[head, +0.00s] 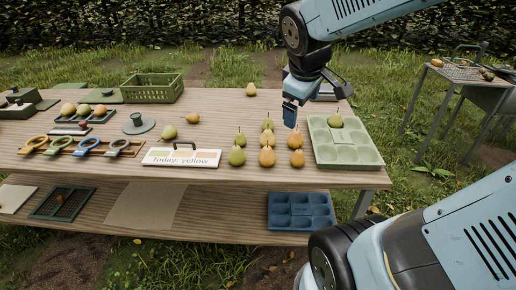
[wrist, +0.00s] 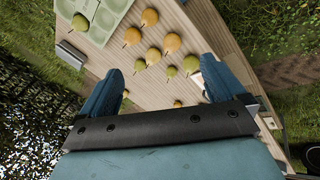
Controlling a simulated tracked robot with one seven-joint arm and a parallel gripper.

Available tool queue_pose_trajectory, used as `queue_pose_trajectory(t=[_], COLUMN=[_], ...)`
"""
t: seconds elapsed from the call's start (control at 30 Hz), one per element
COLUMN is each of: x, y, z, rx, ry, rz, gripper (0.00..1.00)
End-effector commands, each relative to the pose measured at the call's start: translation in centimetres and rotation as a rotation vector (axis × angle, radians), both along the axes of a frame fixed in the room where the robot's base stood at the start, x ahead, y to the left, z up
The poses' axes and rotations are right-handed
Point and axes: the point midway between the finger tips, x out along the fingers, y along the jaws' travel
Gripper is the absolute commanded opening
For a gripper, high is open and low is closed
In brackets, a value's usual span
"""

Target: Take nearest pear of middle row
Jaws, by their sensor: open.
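The pears stand in three rows running away from me. The middle row has a nearest orange pear (head: 267,158), another orange pear (head: 266,140) behind it and a yellow-green pear (head: 267,125) farthest. The nearest one also shows in the wrist view (wrist: 172,42). The left row has two green pears (head: 237,157); the right row has two orange pears (head: 296,159). My gripper (head: 290,118) is open and empty above the table, beyond the right row. In the wrist view its fingers (wrist: 160,68) are spread wide, with pears beyond them.
A pale green tray (head: 349,158) with one green pear (head: 335,121) lies right of the rows. A sign reading "Today: yellow" (head: 181,157) stands left. A green crate (head: 152,88) is at the back. A blue tray (head: 300,211) sits on the lower shelf.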

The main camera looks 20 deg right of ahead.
Motion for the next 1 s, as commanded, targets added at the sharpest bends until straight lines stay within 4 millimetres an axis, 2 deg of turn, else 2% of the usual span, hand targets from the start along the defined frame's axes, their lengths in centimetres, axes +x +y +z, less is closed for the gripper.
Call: queue_pose_trajectory(t=[0.1, 0.3, 0.6, 0.8, 1.0], x=[2.7, 6.9, 12.2, 14.3, 15.0], y=[0.0, 0.5, 2.5, 4.0, 4.7], z=[-2.0, -5.8, -12.8, -17.0, -19.0], rx=[-0.126, -0.317, -0.532, -0.615, -0.649], ry=[0.073, 0.195, 0.363, 0.428, 0.452], rz=[0.198, 0.563, 1.149, 1.467, 1.617], gripper=[1.00, 1.00, 1.00, 1.00, 1.00])
